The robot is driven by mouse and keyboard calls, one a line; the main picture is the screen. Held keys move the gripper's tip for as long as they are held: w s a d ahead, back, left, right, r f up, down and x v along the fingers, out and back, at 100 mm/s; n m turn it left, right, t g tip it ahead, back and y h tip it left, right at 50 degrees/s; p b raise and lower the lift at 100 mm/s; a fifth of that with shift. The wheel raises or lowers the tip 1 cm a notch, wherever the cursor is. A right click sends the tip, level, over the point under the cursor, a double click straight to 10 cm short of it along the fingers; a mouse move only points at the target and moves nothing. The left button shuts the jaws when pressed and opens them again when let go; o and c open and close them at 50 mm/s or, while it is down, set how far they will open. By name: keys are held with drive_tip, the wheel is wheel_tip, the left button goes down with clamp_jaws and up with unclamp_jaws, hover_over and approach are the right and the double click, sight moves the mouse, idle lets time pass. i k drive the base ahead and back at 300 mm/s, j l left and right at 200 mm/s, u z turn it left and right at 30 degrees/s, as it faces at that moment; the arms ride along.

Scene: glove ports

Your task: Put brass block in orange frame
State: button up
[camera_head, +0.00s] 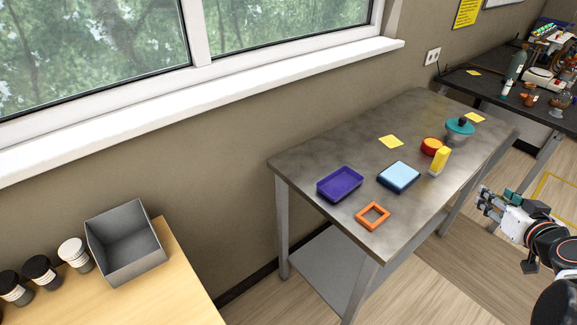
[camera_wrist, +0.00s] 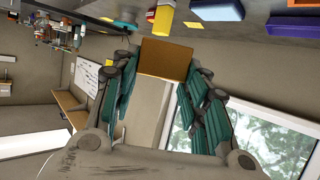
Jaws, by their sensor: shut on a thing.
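The brass block (camera_wrist: 164,59) is a brown-gold block between the teal fingers of my gripper (camera_wrist: 163,76) in the wrist view. The gripper is shut on it. In the head view my gripper (camera_head: 487,201) is off the right side of the metal table, apart from it, and the block cannot be made out there. The orange frame (camera_head: 372,216) is a small square ring lying flat on the table's near end. Its opening shows bare tabletop. An orange piece at the top right of the wrist view (camera_wrist: 306,3) seems to be the same frame.
The metal table (camera_head: 345,165) also bears a purple tray (camera_head: 340,184), a light blue block (camera_head: 398,177), a yellow-and-white block (camera_head: 439,162), a red round thing (camera_head: 433,146) and a teal-lidded pot (camera_head: 459,129). A grey bin (camera_head: 125,243) stands on a wooden table at left.

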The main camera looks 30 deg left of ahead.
sight(373, 218)
drive_tip(key=u, duration=3.6)
drive_tip(key=i+j+u, duration=0.35)
drive_tip(key=i+u, duration=0.15)
drive_tip(key=i, duration=0.25)
